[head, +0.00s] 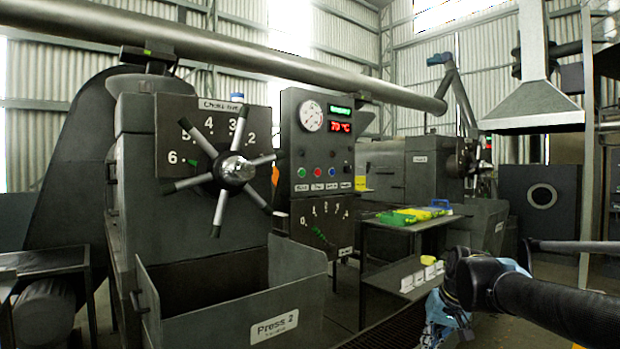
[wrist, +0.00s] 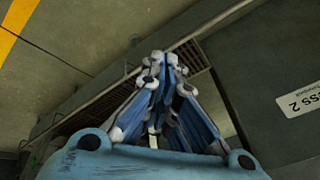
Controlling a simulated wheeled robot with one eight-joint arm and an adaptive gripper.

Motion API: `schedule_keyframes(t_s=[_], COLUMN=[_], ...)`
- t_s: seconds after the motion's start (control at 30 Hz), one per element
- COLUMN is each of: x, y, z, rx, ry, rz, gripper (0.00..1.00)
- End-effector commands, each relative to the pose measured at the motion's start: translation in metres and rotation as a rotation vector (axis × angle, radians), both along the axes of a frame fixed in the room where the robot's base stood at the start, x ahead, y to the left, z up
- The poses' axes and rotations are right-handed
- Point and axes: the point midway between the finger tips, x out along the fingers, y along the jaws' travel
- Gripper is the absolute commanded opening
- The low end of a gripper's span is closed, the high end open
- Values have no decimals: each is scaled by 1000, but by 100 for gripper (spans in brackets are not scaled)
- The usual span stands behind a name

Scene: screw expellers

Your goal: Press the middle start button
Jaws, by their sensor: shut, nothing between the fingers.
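My gripper (head: 437,328) is low at the right in the head view, well below and to the right of the panel, touching no button. In the wrist view its blue fingers (wrist: 165,62) come together, shut and empty, pointing down over the floor and a grating. No buttons show in the wrist view.
The press has a spoked handwheel (head: 236,171) left of the panel and a bin marked Press 2 (head: 285,320) jutting out in front. A table (head: 420,226) with green and yellow items stands right of the panel. A thick pipe (head: 200,45) crosses above.

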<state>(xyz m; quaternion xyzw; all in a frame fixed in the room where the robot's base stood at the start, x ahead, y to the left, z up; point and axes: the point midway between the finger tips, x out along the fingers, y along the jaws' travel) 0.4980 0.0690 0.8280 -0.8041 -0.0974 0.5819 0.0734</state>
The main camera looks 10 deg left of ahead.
Motion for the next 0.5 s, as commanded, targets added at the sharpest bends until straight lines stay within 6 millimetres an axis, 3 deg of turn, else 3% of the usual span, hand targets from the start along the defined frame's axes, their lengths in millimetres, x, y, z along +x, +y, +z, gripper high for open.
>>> schedule_keyframes(t_s=[0.2,0.5], x=[62,140], y=[66,147], z=[72,177], rx=[236,564], ry=[-93,-182], rz=[11,-22], gripper=[0,0])
